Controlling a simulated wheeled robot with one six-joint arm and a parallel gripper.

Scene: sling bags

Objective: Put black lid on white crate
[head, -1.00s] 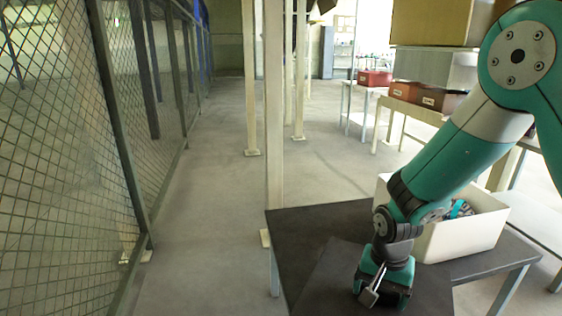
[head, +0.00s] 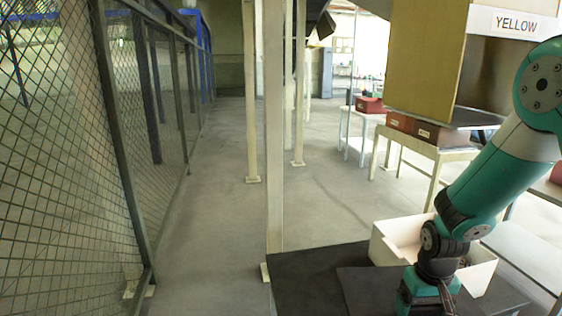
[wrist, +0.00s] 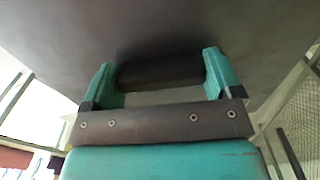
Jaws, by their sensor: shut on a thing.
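The black lid (head: 362,288) is a flat dark panel at the bottom of the head view, in front of the white crate (head: 394,243). In the wrist view the lid (wrist: 60,45) fills the upper part, with a dark bar handle (wrist: 160,69) between my fingers. My gripper (head: 428,300) is shut on this handle, partly cut off by the lower edge of the head view. The crate is open-topped, and my arm hides its middle and most of its contents. I cannot tell how far the lid is above the table.
The dark table (head: 297,283) bears the crate. A pale post (head: 274,140) stands just behind its left corner. A wire mesh fence (head: 70,150) runs along the left, with clear floor between. A tall shelf marked YELLOW (head: 424,60) and tables with red boxes (head: 370,104) stand right.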

